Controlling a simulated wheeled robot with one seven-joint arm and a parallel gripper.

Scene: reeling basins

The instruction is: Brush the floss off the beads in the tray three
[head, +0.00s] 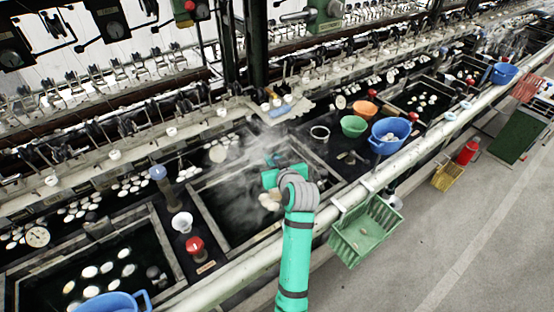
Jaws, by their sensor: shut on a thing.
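My gripper (270,178) is over a dark, water-filled basin (208,172) with a pale rim, in the middle of the head view. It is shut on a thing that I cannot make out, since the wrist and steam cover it. Pale oval beads (269,203) lie in the water just below the gripper; I cannot tell whether it touches them. White steam (240,190) blurs this basin. No number shows on it, so I cannot tell if it is tray three. Floss is too fine to see.
Another basin with white beads (90,272) lies at lower left, near a red knob (194,245) and white funnel (182,222). Green (354,126) and blue (390,135) bowls stand at right. A green basket (365,232) hangs on the front rail (400,160).

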